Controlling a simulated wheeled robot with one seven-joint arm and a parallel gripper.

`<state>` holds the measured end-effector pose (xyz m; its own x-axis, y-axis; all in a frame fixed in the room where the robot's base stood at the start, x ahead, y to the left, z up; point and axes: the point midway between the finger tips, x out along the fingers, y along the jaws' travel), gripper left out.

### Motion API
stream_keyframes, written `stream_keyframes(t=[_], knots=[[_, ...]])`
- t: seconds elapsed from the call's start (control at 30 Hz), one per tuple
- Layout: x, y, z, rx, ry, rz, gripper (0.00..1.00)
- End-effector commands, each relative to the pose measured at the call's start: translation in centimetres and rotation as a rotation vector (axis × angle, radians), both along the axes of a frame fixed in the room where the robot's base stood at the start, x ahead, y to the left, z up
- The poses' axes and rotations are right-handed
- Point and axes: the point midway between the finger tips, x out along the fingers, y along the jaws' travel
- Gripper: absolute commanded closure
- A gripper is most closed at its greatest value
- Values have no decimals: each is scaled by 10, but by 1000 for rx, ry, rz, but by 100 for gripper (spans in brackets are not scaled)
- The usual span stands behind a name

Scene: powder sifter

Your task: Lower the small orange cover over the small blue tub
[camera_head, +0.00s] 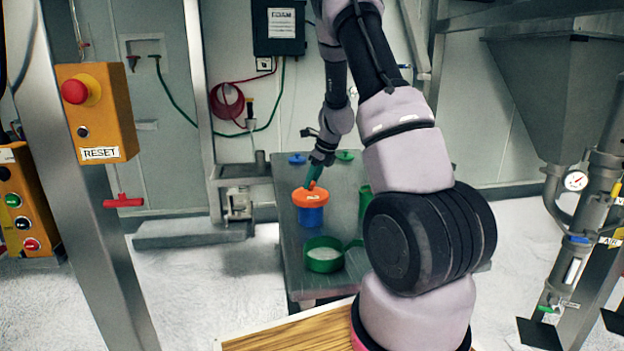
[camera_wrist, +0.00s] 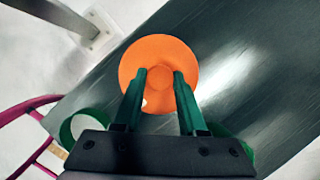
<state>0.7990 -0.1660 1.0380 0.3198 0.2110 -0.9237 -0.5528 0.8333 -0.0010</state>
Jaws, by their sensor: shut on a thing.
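The orange cover (camera_head: 311,197) is a round disc with a raised middle. In the head view it sits at the top of the small blue tub (camera_head: 311,217), roughly level. I cannot tell whether it rests on the rim or is just above it. My gripper (camera_head: 314,180) comes down from above, its green fingers shut on the cover's middle knob. In the wrist view the cover (camera_wrist: 186,56) lies under and ahead of my gripper (camera_wrist: 160,76), one finger on each side of the knob. The cover hides the tub there.
The tub stands on a grey table (camera_head: 292,240). A green round container (camera_head: 324,262) with pale contents is in front, and another green item (camera_head: 364,197) is to the right. A blue lid (camera_head: 297,158) and a green lid (camera_head: 345,155) lie behind.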

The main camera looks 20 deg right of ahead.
Motion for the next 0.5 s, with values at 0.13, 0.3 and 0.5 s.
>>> stream_keyframes(t=[0.13, 0.3, 0.5], knots=[[0, 0, 0, 0, 0, 0, 100], [0, 0, 0, 0, 0, 0, 24], [0, 0, 0, 0, 0, 0, 24]])
